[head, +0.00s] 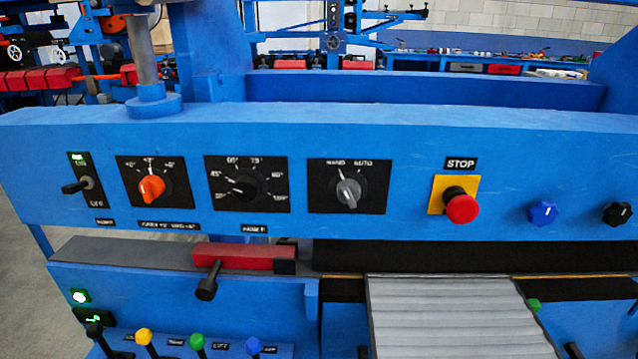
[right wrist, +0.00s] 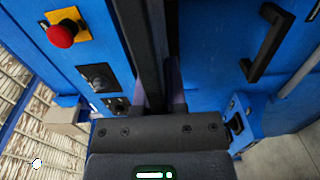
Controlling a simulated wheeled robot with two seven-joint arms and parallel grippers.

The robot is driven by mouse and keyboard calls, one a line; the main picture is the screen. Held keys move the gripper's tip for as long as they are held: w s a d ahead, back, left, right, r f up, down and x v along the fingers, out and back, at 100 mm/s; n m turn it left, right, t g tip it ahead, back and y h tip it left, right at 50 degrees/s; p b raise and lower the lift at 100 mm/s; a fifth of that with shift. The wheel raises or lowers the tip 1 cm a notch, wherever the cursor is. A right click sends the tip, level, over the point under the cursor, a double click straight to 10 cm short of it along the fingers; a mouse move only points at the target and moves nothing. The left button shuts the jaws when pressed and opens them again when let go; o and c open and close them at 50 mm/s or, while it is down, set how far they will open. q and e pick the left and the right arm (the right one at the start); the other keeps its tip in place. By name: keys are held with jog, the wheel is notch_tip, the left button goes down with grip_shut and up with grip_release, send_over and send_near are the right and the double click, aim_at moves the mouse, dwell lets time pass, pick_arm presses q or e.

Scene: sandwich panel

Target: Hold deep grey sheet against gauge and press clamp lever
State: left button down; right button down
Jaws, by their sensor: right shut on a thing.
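A ribbed grey sheet (head: 450,312) lies in the lower right of the head view, its far edge at the dark slot under the control panel. In the right wrist view my right gripper (right wrist: 160,98) is shut, with a dark edge-on thing between its fingers that looks like this sheet's near edge. My right gripper is outside the head view. A red block (head: 240,256) with a black end and a black-knobbed lever (head: 207,283) sits left of the sheet, apart from it. I cannot tell which part is the gauge. My left gripper is not in view.
The blue panel carries dials, switches and a red stop button (head: 461,207). Several coloured-knob levers (head: 198,342) stand at the lower left near a lit green button (head: 80,296). A black handle (right wrist: 266,42) projects at the right of the wrist view.

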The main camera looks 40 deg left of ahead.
jog(key=c, duration=0.6)
grip_release()
jog(key=shift+s, duration=0.1)
